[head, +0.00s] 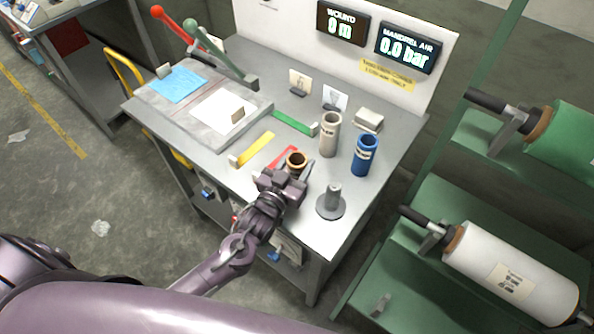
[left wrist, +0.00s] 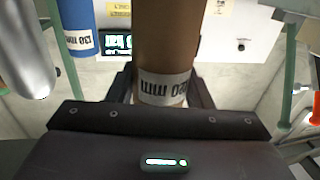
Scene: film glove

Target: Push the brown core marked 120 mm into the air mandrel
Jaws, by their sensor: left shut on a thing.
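The brown core (head: 296,159) is upright in my left gripper (head: 284,180), above the front of the grey bench. In the left wrist view the core (left wrist: 167,42) stands between the two fingers, with a white label whose print is upside down; part of it reads as mm. The gripper (left wrist: 160,100) is shut on the core's lower part. A grey peg on a round base (head: 331,205) stands on the bench to the right, with nothing on it. I cannot tell whether this is the air mandrel. My right gripper is not in view.
A beige core (head: 329,135) and a blue core (head: 365,155) stand upright behind the peg. Yellow (head: 252,149), red (head: 282,156) and green (head: 294,123) strips lie nearby. The mandrel air display (head: 407,49) reads 0.0 bar. Racked rolls (head: 515,275) stand at right.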

